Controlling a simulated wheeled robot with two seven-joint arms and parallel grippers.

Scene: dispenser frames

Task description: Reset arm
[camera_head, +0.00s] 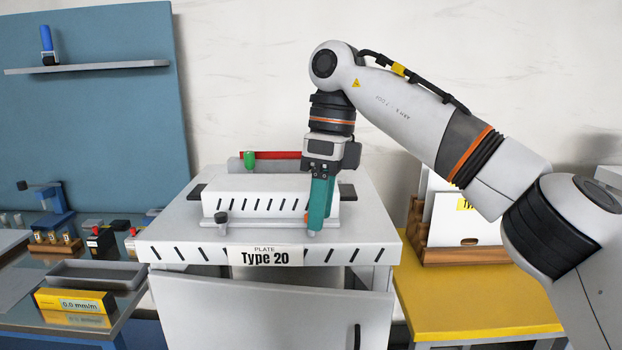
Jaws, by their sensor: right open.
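My right arm comes in from the right and bends down at the wrist. My right gripper (318,226) points straight down with teal fingers in front of the right end of a white slotted block (262,200). The fingers overlap in this view, so the gap between them hardly shows. I see nothing held in it. The block sits on a white cabinet (190,232) labelled "PLATE Type 20" (265,257). I cannot tell whether the fingertips touch the cabinet top. My left gripper is not in view.
A red bar with a green piece (249,160) lies behind the block. A small black-topped knob (221,220) stands at its front left. A wooden rack (455,250) stands on a yellow table (470,300) at right. Left holds a cluttered bench with a yellow box (75,301) and grey tray (97,273).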

